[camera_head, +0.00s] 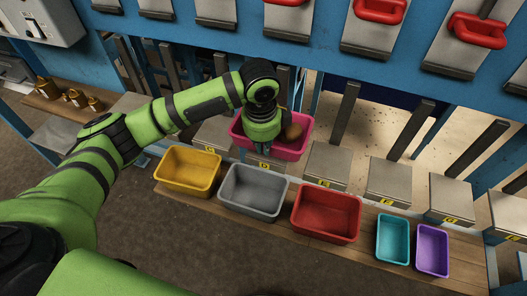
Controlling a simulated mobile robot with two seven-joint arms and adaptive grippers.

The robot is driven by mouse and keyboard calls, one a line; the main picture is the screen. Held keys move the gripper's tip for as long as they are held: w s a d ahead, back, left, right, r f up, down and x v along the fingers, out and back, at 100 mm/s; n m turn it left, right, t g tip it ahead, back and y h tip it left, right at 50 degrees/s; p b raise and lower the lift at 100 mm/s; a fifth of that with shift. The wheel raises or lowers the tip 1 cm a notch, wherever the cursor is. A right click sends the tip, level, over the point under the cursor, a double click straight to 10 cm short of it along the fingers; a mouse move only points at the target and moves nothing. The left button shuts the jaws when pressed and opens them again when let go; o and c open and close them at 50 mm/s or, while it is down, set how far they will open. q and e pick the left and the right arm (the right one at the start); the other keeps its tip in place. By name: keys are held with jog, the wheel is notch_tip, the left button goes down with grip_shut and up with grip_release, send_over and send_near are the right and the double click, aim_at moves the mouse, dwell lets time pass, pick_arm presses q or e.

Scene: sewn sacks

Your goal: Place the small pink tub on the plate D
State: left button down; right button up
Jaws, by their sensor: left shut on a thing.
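The pink tub (299,151) is at the back centre, over or on one of the labelled metal plates; I cannot tell whether it touches it. My right gripper is not in view.
A wooden shelf (284,225) in front holds yellow (188,171), grey (253,192), red (327,213), teal (393,239) and purple (432,251) tubs. Upright metal bars (345,112) rise behind the plates. Red handles (478,31) hang above. Brass weights (73,98) stand at left.

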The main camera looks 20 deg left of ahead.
pick_arm(q)
notch_tip(320, 180, down, 4)
jog(key=shift+w+r+p, duration=0.1)
jog(key=shift+p, duration=0.45)
jog(key=shift+f, duration=0.2)
jog(key=c, duration=1.4)
grip_release()
jog(key=shift+s+r+b, duration=0.25)
jog(key=shift+r+b, duration=0.15)
jog(key=shift+r, duration=1.65)
jog(key=shift+s+r+b, duration=0.25)
jog(key=shift+r+b, duration=0.2)
jog(key=shift+r, duration=1.55)
jog(key=shift+s+r+b, duration=0.25)
jog(key=shift+r+b, duration=0.15)
jog(key=shift+r, duration=1.65)
